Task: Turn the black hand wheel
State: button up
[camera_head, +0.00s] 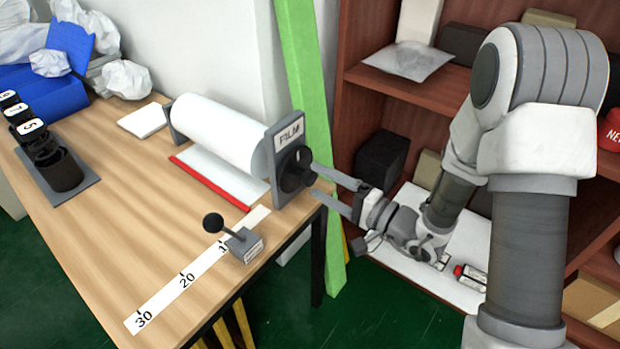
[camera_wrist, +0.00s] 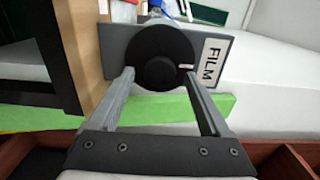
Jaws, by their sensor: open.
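The black hand wheel (camera_head: 291,170) is on the grey end plate of the film roll holder, under the FILM label, at the table's right edge. In the wrist view the wheel (camera_wrist: 160,57) is a black disc with a round hub and a small pale mark at its right side. My gripper (camera_head: 322,180) comes from the right and is open. In the wrist view its two fingertips (camera_wrist: 158,72) stand on either side of the hub, over or close to the wheel's lower half. I cannot tell whether they touch it.
The white film roll (camera_head: 218,132) lies behind the plate, with a red bar (camera_head: 213,184) in front. A small lever block (camera_head: 240,243) stands by the numbered strip (camera_head: 185,282). A green post (camera_head: 304,80) and brown shelves (camera_head: 420,85) are close behind my arm.

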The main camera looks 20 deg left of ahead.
aim_at(313, 179)
jog(key=shift+x, duration=1.75)
grip_shut()
jog(key=shift+m, duration=0.4)
